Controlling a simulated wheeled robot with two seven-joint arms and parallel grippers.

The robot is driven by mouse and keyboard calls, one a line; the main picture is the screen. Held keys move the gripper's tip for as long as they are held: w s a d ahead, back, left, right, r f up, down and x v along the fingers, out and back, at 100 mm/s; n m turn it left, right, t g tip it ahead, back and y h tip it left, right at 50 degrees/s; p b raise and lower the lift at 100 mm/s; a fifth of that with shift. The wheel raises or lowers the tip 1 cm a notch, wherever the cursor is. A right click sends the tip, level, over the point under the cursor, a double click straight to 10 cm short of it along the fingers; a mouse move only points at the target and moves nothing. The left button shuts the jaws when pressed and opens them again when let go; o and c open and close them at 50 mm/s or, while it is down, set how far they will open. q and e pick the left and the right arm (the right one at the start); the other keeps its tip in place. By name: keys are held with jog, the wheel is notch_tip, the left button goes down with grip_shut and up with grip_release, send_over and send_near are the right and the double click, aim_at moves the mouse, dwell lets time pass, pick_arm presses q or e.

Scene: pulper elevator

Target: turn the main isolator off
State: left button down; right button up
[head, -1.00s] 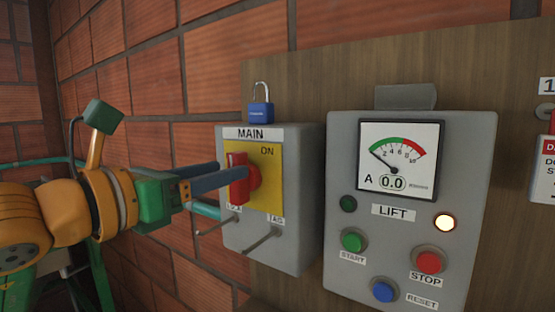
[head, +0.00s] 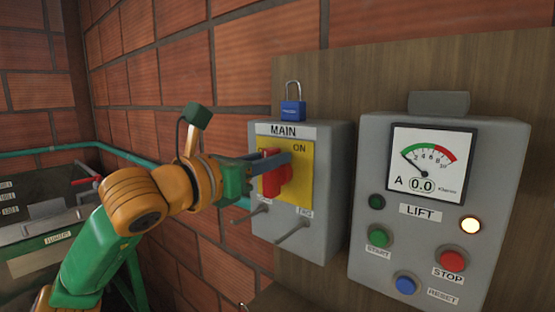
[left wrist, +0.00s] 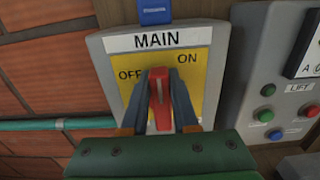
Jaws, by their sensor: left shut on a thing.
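The main isolator is a grey box (head: 337,185) labelled MAIN, with a yellow plate (head: 302,168) and a red handle (head: 283,182). In the left wrist view the red handle (left wrist: 160,98) stands roughly upright in the picture, between the words OFF and ON. My left gripper (head: 275,164) is shut on the handle, with one finger on each side of it; the same gripper shows in the left wrist view (left wrist: 161,112). The fingers hide part of the plate and handle. My right gripper is not in view.
A blue padlock (head: 292,110) stands on top of the isolator box, and two pegs (head: 292,232) stick out below the plate. The LIFT panel (head: 490,180) with buttons and a 0.0 meter is at the right. A brick wall (head: 170,80) and teal pipe (head: 125,155) are at the left.

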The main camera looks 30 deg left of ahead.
pick_arm(q)
jog(key=shift+f, duration=0.15)
jog(key=n, duration=0.1)
jog(key=n+b, duration=0.2)
jog(key=shift+w+a+f+n, duration=0.1)
jog(key=shift+a+f+n, duration=0.15)
jog(key=shift+a+n, duration=0.1)
jog(key=shift+a+f+n+b, duration=0.4)
jog(key=shift+n+b, duration=0.4)
jog(key=shift+n, duration=1.5)
jog(key=shift+a+f+n+b, duration=0.3)
jog(key=shift+n+b, duration=0.5)
jog(key=shift+n, duration=1.55)
jog(key=shift+a+f+n+b, duration=0.4)
jog(key=shift+n+b, duration=0.4)
jog(key=shift+n, duration=1.5)
jog(key=shift+d, duration=0.1)
